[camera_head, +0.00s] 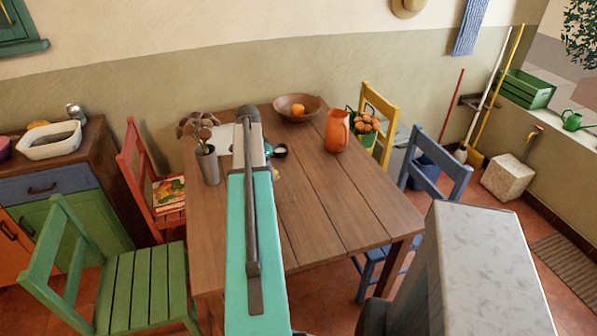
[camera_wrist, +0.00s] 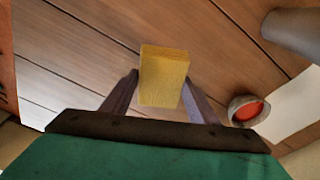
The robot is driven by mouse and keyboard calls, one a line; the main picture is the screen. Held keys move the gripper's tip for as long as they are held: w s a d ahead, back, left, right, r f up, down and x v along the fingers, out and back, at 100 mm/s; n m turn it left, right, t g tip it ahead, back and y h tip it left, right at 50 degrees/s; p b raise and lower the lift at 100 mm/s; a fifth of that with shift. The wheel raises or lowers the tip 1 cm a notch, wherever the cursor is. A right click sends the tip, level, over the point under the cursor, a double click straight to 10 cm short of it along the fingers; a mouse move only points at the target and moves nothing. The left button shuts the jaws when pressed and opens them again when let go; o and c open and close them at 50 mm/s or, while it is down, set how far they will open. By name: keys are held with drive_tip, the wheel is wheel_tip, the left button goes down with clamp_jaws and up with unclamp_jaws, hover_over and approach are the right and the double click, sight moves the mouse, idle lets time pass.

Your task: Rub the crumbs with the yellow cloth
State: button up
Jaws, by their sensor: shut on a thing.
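My gripper (camera_wrist: 160,82) is shut on the yellow cloth (camera_wrist: 164,72), which looks like a thick, folded block between the two fingers in the wrist view. The brown planks of the table (camera_wrist: 80,50) lie behind it. I cannot tell whether the cloth touches the wood. In the head view my arm hides most of the gripper, and only a small yellow bit (camera_head: 277,174) shows beside the arm, over the table (camera_head: 345,205). I cannot make out any crumbs in either view.
A cup with red contents (camera_wrist: 247,110) stands near a white sheet (camera_wrist: 290,108), right of the gripper in the wrist view. On the table are a grey vase (camera_head: 208,166), an orange jug (camera_head: 337,132) and a brown bowl (camera_head: 290,112). Chairs surround it; its front right is clear.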

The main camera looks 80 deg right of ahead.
drive_tip(key=s+d+f+m, duration=0.1)
drive_tip(key=s+d+m, duration=0.2)
drive_tip(key=s, duration=0.9)
drive_tip(key=shift+s+d+f+m+p, duration=0.15)
drive_tip(key=shift+d+f+m+p, duration=0.2)
drive_tip(key=shift+d, duration=0.75)
